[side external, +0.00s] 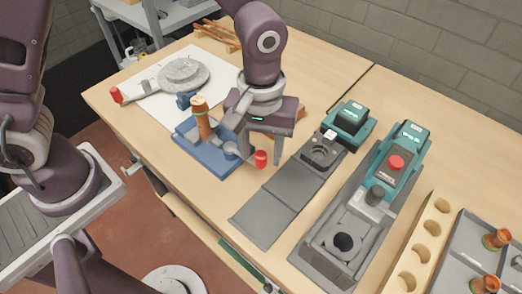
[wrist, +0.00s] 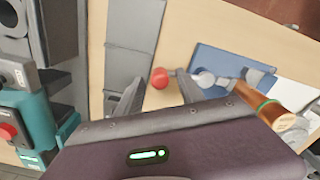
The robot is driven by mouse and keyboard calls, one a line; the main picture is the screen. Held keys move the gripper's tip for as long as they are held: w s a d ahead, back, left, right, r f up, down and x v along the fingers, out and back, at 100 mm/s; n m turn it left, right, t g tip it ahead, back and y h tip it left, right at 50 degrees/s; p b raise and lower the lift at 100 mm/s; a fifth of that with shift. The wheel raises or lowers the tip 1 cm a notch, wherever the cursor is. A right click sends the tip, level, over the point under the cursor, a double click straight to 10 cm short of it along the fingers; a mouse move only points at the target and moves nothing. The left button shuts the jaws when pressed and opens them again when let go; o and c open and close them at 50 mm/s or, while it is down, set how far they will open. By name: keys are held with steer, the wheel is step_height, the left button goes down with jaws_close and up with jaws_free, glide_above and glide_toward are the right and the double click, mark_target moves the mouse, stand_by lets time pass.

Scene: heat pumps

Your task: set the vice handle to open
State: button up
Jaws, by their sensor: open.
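The blue vice (side external: 205,152) sits on the bench and holds an upright copper tube (side external: 202,125) with a green band. Its handle ends in a red knob (side external: 260,159) pointing toward the right. My gripper (side external: 261,158) is open and points down above the handle, with its fingers at either side of the knob. In the wrist view, the red knob (wrist: 160,77) shows between the open fingertips (wrist: 158,81), with nothing gripped. Contact between fingers and knob cannot be told. The vice's blue base (wrist: 228,64) and the tube (wrist: 265,106) lie right of the fingers.
Grey plates (side external: 268,205) and a teal-and-grey machine with a red button (side external: 396,163) stand to the right. A wooden rack (side external: 424,240) is beyond it. A grey round fixture (side external: 183,74) with a red-ended lever lies on white paper at the back left.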

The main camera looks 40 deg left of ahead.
steer(key=shift+f, duration=0.45)
steer(key=shift+c, duration=0.3)
jaws_close()
stand_by(0.9)
